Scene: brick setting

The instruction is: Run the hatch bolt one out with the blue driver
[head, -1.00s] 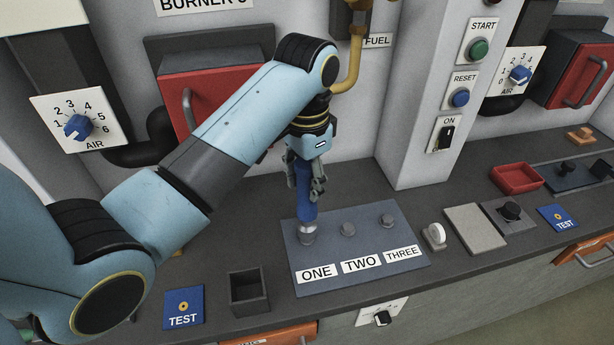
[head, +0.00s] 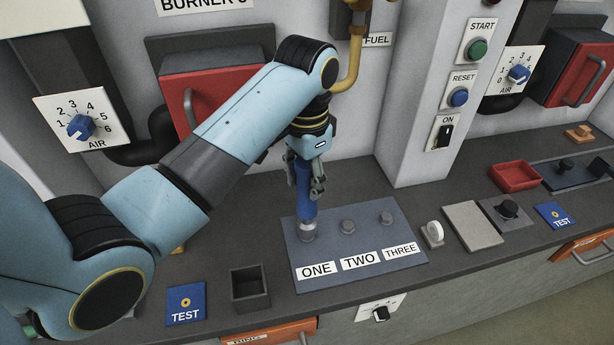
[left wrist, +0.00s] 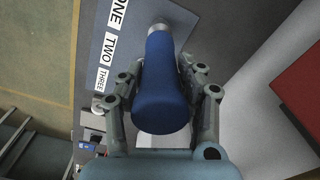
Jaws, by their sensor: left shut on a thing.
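The blue driver (head: 306,207) stands upright on the hatch plate (head: 330,262), its metal socket end down over the bolt position above the label ONE. My left gripper (head: 305,182) is shut on the driver's blue handle from above. The left wrist view shows the handle (left wrist: 160,90) between both fingers, with its metal end at the plate. Bolt one is hidden under the socket. Bolt two (head: 347,226) and bolt three (head: 386,218) stand in the plate to the right. My right gripper is not in view.
A dark open box (head: 249,288) stands left of the plate. A white round knob (head: 433,235) and a grey pad (head: 473,226) lie to the right, with a red tray (head: 515,177) farther off. The burner's red door (head: 205,100) is behind my arm.

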